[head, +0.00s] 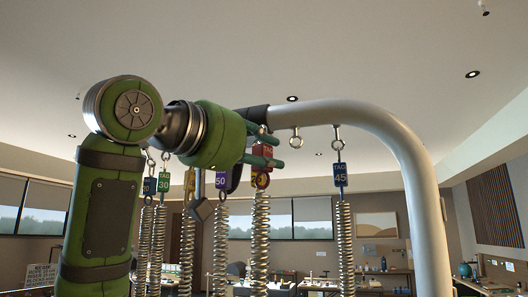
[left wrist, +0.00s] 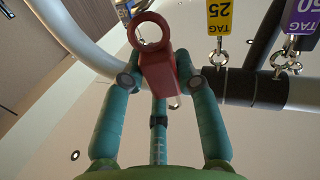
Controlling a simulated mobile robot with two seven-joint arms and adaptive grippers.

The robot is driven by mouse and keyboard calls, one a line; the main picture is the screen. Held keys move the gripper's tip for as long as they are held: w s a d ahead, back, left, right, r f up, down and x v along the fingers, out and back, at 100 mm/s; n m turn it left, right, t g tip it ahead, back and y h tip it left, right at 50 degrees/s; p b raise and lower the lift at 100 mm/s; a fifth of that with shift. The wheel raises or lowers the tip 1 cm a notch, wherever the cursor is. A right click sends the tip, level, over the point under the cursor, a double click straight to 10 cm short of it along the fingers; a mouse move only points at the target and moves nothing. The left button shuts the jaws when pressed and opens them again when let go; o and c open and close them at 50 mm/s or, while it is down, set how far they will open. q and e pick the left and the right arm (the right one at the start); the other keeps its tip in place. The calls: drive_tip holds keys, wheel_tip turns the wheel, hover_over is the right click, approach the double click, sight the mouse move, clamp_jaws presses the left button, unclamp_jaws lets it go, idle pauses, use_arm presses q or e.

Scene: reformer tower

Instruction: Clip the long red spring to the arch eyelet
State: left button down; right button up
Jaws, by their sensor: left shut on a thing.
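The red tag (head: 262,151) of a long coil spring (head: 260,228) is between the teal fingers of my left gripper (head: 268,152), just below the arch (head: 340,112). In the left wrist view my left gripper (left wrist: 158,80) is shut on the red tag piece (left wrist: 160,72), which has a round ring at one end. The spring hangs down from the tag. A bare arch eyelet (head: 296,140) hangs to the right of the tag, apart from it. A clip shows above the tag, partly hidden by the fingers. My right gripper is not in view.
A blue tag 45 (head: 340,175) with its spring hangs from the arch further right. Purple tag 50 (head: 221,181), green tag 30 (head: 163,182) and several springs hang close on the left. The left wrist view shows yellow tag 25 (left wrist: 219,16). Room under the bare eyelet is clear.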

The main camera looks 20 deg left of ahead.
use_arm(q)
drive_tip(key=shift+s, duration=0.15)
drive_tip(key=shift+w+d+r, duration=0.15)
drive_tip(key=shift+w, duration=0.25)
drive_tip(key=shift+p+x, duration=1)
drive_tip(key=shift+x, duration=1.1)
drive_tip(key=shift+w, duration=0.15)
drive_tip(key=shift+p+x, duration=0.45)
drive_tip(key=shift+x, duration=0.35)
drive_tip(key=shift+w+d, duration=0.1)
drive_tip(key=shift+w, duration=0.15)
